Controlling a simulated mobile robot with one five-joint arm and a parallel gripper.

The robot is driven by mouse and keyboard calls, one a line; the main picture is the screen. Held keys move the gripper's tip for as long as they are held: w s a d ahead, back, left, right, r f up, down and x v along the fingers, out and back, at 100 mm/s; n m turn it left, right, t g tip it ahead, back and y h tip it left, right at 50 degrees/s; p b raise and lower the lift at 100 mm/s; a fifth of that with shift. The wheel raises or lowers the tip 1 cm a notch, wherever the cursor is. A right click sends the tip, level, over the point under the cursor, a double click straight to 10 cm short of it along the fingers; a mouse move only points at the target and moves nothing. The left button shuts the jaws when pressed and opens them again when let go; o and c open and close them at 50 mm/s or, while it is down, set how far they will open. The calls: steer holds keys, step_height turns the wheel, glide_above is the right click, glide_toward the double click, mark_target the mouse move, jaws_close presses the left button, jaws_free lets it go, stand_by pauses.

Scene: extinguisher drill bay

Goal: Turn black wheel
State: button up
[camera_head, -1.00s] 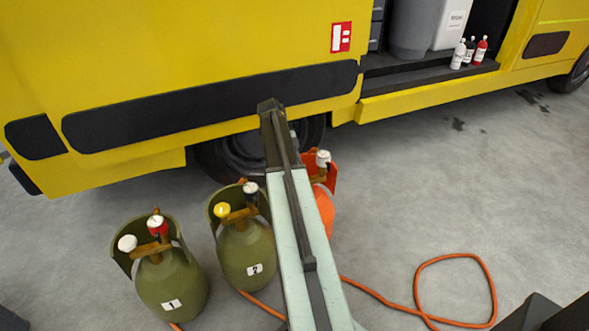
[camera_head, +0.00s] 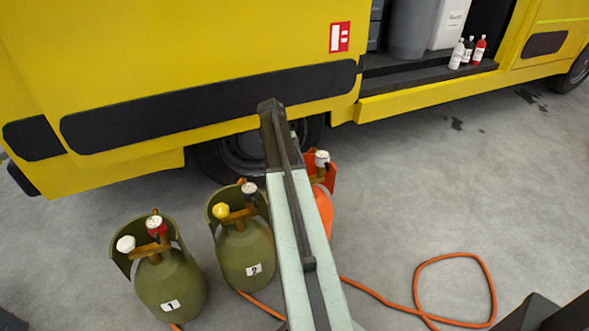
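Cylinder 2 (camera_head: 246,255), olive green, stands left of my arm. It has a yellow wheel (camera_head: 221,211) and a dark, apparently black wheel (camera_head: 250,196) with a pale round face on top. Cylinder 1 (camera_head: 172,287), also olive, stands to its left with a white wheel (camera_head: 126,244) and a red wheel (camera_head: 156,228). An orange cylinder (camera_head: 325,208) is partly hidden behind my arm, and its visible top fitting (camera_head: 322,158) is pale.
A yellow vehicle (camera_head: 250,50) fills the back, with a tyre (camera_head: 235,158) behind the cylinders. Small bottles (camera_head: 467,52) stand on its open ledge. An orange hose (camera_head: 418,290) loops over the floor at lower right. The grey floor at right is otherwise mostly clear.

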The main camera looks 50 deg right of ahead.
steer(key=p+v, duration=0.7)
steer(key=shift+w+r, duration=0.15)
steer(key=shift+r, duration=0.2)
